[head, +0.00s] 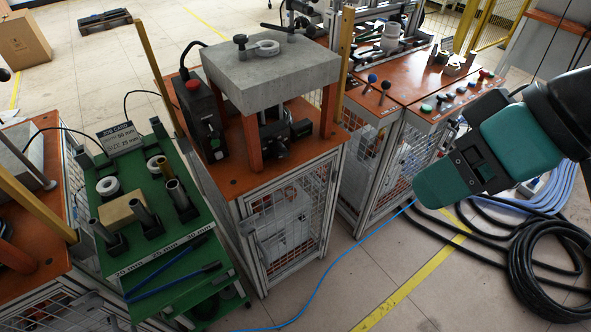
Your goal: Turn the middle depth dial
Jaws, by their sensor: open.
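The middle station is an orange-topped cabinet (238,180) with a thick grey block (265,75) raised on orange legs. Under the block sits a dark mechanism (282,138) with round black parts. The depth dial may be among these parts, but it is too small and shaded to single out. My gripper (440,184), teal and black, hangs at the right, in front of the floor and well apart from the middle station. Its jaws are open, with nothing seen between them.
A black control box (203,118) with a red button stands left of the block. A green cart (178,243) with cylinders and rings is at left. Another orange bench (410,90) stands behind right. Coiled black hoses (548,255) lie on the floor at right.

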